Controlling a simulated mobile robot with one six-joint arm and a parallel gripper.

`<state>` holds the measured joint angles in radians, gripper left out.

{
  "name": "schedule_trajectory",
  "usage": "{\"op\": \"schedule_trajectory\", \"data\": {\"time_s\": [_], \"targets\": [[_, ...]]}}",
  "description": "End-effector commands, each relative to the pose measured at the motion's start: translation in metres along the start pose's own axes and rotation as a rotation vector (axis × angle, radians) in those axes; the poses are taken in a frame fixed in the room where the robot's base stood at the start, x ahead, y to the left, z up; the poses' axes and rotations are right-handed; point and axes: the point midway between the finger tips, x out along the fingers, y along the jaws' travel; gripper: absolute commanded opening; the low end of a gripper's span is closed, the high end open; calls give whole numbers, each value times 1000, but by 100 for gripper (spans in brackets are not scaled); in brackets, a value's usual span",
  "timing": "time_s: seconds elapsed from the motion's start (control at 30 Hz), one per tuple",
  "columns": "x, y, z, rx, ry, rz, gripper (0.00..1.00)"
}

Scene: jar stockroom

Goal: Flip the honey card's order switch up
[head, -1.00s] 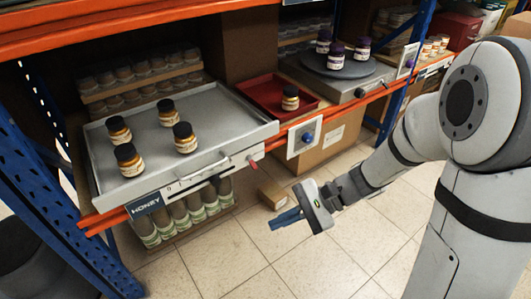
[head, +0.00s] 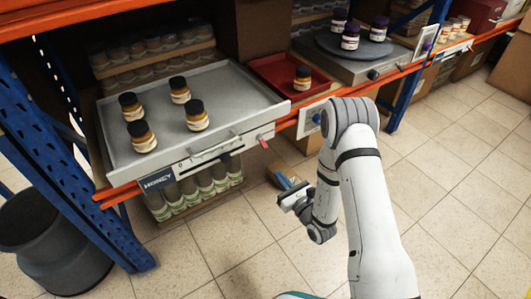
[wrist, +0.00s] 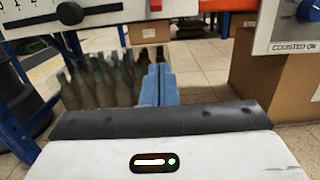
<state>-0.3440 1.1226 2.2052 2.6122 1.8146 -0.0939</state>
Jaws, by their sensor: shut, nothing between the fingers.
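The honey card is a white strip with a blue HONEY label (head: 157,182) and a slider scale, fixed below the front of the grey tray (head: 215,100). A small red lever (head: 263,143) sticks out at the card's right end; it seems to tilt downward, but is too small to be sure. My gripper (head: 287,184) has blue fingers pressed together and empty, below and slightly right of the lever, apart from it. In the wrist view the shut fingers (wrist: 158,85) point ahead under the shelf.
Several honey jars stand on the tray. A red tray (head: 288,75) with one jar is to its right. A white panel with a blue knob (wrist: 310,10) is at upper right in the wrist view, above a cardboard box (wrist: 275,85). Bottles (wrist: 100,80) stand under the shelf.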

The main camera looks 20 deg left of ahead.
Motion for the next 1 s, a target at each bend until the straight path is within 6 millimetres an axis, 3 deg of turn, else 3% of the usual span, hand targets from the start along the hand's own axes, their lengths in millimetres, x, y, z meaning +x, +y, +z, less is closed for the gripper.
{"op": "schedule_trajectory", "data": {"time_s": [0.37, 0.83, 1.0], "targets": [[11, 1, 0, -2, -2, 5, 0], [104, 2, 1, -1, -5, 6, 0], [93, 2, 23, -1, -2, 5, 0]]}}
